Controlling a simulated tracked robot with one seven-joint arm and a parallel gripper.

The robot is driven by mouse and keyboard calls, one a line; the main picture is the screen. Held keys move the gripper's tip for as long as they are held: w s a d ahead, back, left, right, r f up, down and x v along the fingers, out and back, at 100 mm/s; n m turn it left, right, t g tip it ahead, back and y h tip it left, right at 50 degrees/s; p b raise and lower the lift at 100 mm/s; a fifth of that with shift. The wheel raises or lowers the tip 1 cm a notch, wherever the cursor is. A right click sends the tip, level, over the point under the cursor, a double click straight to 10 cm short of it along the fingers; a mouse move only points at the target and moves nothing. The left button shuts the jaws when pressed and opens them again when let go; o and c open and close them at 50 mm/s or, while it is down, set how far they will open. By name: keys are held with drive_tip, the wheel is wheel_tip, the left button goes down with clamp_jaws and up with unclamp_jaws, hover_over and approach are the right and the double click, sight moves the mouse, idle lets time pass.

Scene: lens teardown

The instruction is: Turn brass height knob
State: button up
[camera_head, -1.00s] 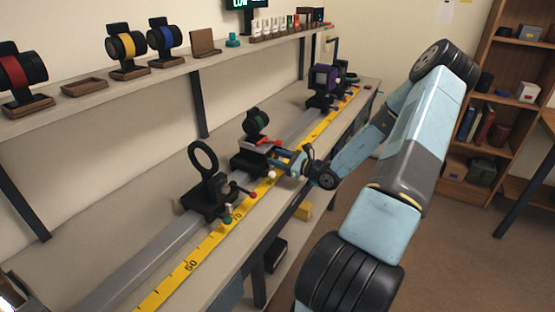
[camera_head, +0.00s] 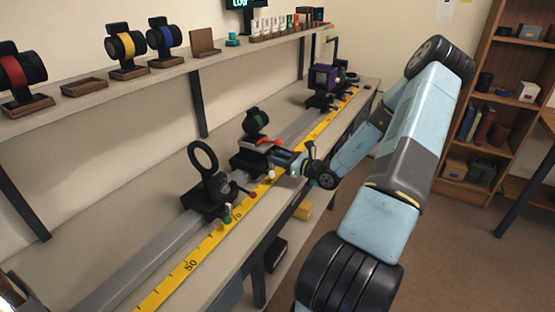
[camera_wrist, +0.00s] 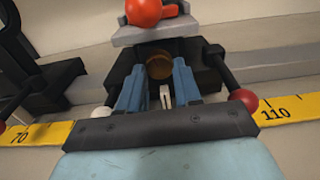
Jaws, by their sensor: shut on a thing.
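The brass height knob (camera_wrist: 159,68) shows in the wrist view as a dark brass disc on the front of a black carriage, below a grey plate. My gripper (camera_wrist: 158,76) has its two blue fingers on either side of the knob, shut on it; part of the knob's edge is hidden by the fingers. In the head view my gripper (camera_head: 289,160) reaches in from the right to the front of the carriage (camera_head: 249,162), which sits on the rail and bears a green-banded lens (camera_head: 256,121). The knob is hidden there.
Red-tipped (camera_wrist: 243,98) and white-tipped (camera_wrist: 104,112) levers flank my fingers. A black ring holder (camera_head: 205,170) stands on the rail to the left, a purple unit (camera_head: 325,78) farther back. A yellow scale (camera_head: 210,244) runs along the rail. A shelf above holds lenses.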

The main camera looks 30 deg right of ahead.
drive_tip(key=m, duration=0.5)
drive_tip(key=shift+a, duration=0.1)
drive_tip(key=shift+m, duration=0.3)
idle(0.4)
drive_tip(key=o, duration=1)
drive_tip(key=shift+o, duration=0.2)
drive_tip(key=shift+s, duration=0.1)
drive_tip(key=v, duration=1.3)
drive_tip(key=shift+s+d, duration=0.25)
drive_tip(key=shift+s, duration=0.05)
drive_tip(key=shift+s+f, duration=0.1)
